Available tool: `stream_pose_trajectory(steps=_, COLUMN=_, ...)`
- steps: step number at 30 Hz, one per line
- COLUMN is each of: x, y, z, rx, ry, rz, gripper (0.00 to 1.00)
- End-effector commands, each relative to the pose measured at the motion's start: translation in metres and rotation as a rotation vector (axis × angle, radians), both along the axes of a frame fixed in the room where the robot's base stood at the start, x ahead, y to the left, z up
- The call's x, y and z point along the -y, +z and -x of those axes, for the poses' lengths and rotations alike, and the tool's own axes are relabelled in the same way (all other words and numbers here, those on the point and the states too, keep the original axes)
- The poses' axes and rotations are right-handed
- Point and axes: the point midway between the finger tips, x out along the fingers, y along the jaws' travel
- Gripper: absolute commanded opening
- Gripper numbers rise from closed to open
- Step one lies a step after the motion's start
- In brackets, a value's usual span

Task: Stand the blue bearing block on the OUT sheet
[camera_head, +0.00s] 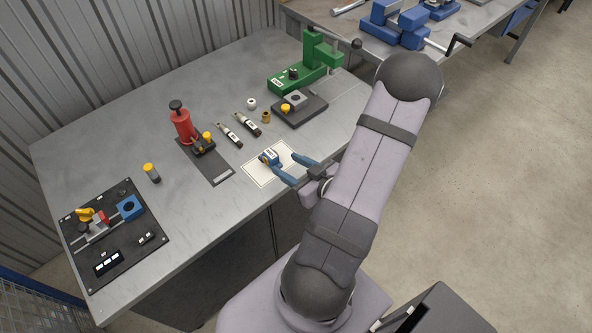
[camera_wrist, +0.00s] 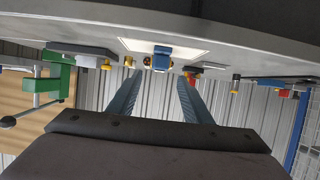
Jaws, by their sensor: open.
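The blue bearing block (camera_head: 268,157), with a pale top or face, rests on the white bordered sheet (camera_head: 254,176) near the bench's front edge. It appears upright. Any wording on the sheet is too small to read. My gripper (camera_head: 284,164) is open beside the block, on its right, with its blue-grey fingers pointing at it. In the wrist view, the block (camera_wrist: 162,58) shows beyond and between the fingertips (camera_wrist: 159,76), against the white sheet (camera_wrist: 195,48). The fingers appear clear of it and hold nothing. Part of the sheet is hidden by the fingers.
A black board (camera_head: 115,250) with a blue holed fixture stands at the bench's left. A green press (camera_head: 305,68) and grey plate (camera_head: 300,108) are farther back.

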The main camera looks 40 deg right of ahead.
Motion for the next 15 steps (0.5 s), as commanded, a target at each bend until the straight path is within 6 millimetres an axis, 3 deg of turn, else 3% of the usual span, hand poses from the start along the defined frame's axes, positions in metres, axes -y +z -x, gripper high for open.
stream_pose_trajectory(steps=6, x=0.001, y=0.01, z=0.019, rx=-0.001, ry=-0.003, rz=-0.002, gripper=0.45)
stream_pose_trajectory(steps=15, x=0.0, y=0.01, z=0.025, rx=0.0, ry=0.001, rz=-0.001, gripper=0.45)
